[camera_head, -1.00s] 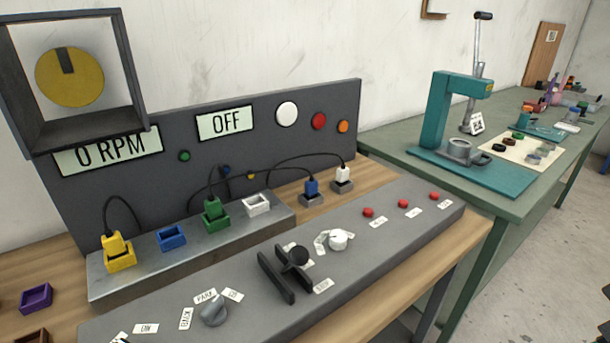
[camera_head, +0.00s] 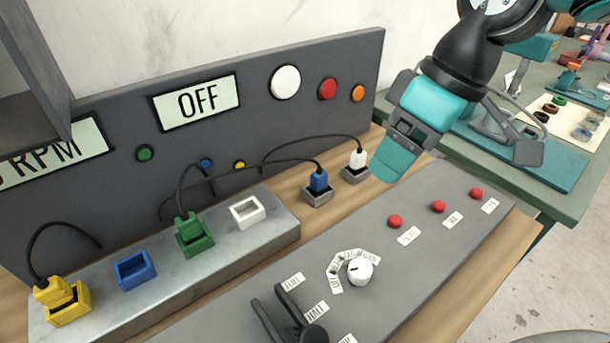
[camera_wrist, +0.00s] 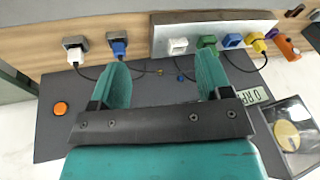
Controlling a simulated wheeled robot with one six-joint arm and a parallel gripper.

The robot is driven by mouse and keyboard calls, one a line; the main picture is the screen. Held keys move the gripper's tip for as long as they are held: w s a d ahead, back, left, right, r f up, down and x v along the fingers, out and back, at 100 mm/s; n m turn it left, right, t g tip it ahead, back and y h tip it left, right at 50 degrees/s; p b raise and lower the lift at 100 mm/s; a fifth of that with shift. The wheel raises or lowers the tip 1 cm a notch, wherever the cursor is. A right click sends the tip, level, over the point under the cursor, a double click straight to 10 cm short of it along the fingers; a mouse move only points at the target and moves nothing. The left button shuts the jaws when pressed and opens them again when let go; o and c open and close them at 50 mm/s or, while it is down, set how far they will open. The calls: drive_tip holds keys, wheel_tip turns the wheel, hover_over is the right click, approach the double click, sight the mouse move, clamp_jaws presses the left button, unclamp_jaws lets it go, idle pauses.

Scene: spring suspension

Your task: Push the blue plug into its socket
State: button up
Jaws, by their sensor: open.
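The blue plug (camera_head: 318,181) stands upright in a grey holder (camera_head: 318,199) on the wooden bench, with a black cable. It also shows in the wrist view (camera_wrist: 118,47), beyond one fingertip. The blue socket (camera_head: 135,270) is empty, on the metal strip between the yellow and green sockets; it also shows in the wrist view (camera_wrist: 231,41). My gripper (camera_head: 390,172) is open and empty, raised right of the blue plug in the head view. In the wrist view (camera_wrist: 162,68) its two teal fingers are wide apart.
The white plug (camera_head: 358,158) stands in a holder right of the blue one. A yellow plug (camera_head: 58,293) and green plug (camera_head: 189,228) sit in their sockets; the white socket (camera_head: 247,211) is empty. Cables cross behind. The grey control panel (camera_head: 390,290) lies in front.

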sight(320, 168)
drive_tip(key=w+a+f+n, duration=0.2)
drive_tip(key=w+n, duration=0.1)
drive_tip(key=w, duration=0.6)
drive_tip(key=w+a+f+n, duration=0.2)
drive_tip(key=w+n, duration=0.1)
drive_tip(key=w, duration=0.6)
drive_tip(key=shift+h, duration=0.3)
drive_tip(key=p+x, duration=0.1)
drive_tip(key=x, duration=0.4)
drive_tip(key=p+x, duration=0.1)
drive_tip(key=x, duration=0.4)
drive_tip(key=shift+w+f, duration=0.2)
drive_tip(key=shift+f, duration=0.15)
drive_tip(key=shift+d+p+x, duration=0.2)
drive_tip(key=shift+p+x, duration=0.4)
drive_tip(key=shift+x, duration=1)
drive_tip(key=shift+d+p+x, duration=0.2)
drive_tip(key=shift+p+x, duration=0.35)
drive_tip(key=shift+x, duration=1.1)
drive_tip(key=shift+w+f, duration=0.1)
drive_tip(key=shift+w, duration=0.05)
drive_tip(key=c, duration=1)
